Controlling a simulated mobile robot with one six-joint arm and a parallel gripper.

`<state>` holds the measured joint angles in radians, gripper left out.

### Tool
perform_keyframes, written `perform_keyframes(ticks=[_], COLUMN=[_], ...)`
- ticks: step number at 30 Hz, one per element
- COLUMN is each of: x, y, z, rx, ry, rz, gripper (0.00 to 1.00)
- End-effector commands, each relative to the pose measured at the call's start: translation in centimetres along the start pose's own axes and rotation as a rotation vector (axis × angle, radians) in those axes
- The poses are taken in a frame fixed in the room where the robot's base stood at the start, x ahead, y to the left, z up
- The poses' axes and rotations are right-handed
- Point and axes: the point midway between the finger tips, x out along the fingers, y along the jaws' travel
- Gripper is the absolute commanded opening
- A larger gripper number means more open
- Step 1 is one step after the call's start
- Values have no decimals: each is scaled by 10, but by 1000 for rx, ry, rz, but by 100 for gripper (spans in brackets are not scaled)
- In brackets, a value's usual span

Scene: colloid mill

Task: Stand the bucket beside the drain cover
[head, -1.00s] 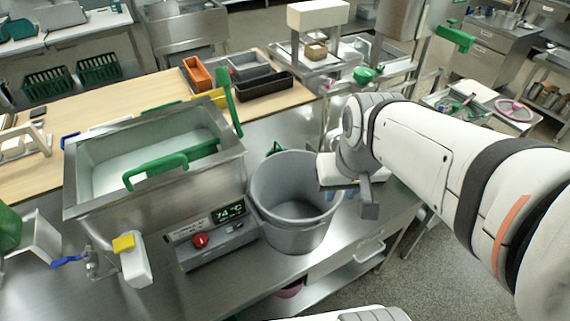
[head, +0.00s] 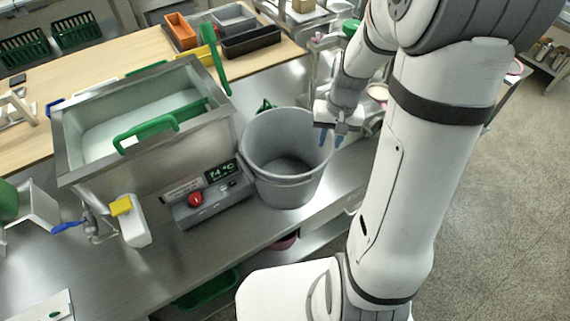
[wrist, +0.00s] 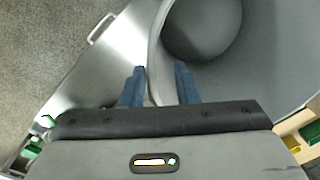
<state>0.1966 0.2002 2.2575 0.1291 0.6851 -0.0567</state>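The grey bucket (head: 285,192) stands upright and empty on the steel bench, right of the control box. In the wrist view its rim and inner wall (wrist: 225,75) fill the upper right. My gripper (head: 331,139) points down at the bucket's right rim in the head view. In the wrist view the two blue fingers (wrist: 160,84) are apart, with the rim running between them, one finger outside and one over the inside. Whether either finger touches the wall I cannot tell. No drain cover can be made out in either view.
A steel basin (head: 145,125) with green handles stands left of the bucket. The control box (head: 213,193) with a red knob is close to the bucket's left side. Speckled floor (head: 490,210) lies open at the right. A wooden table (head: 60,85) stands behind.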

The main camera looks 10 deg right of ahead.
Motion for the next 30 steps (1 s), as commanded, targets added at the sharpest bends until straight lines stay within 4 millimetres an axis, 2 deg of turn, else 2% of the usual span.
perform_keyframes(ticks=[9,19,30], x=[39,45,45], y=[0,-1,-1], z=[1,1,1], rx=[-2,-2,-3], ry=[-3,1,0], rz=[0,0,0], gripper=[28,28,0])
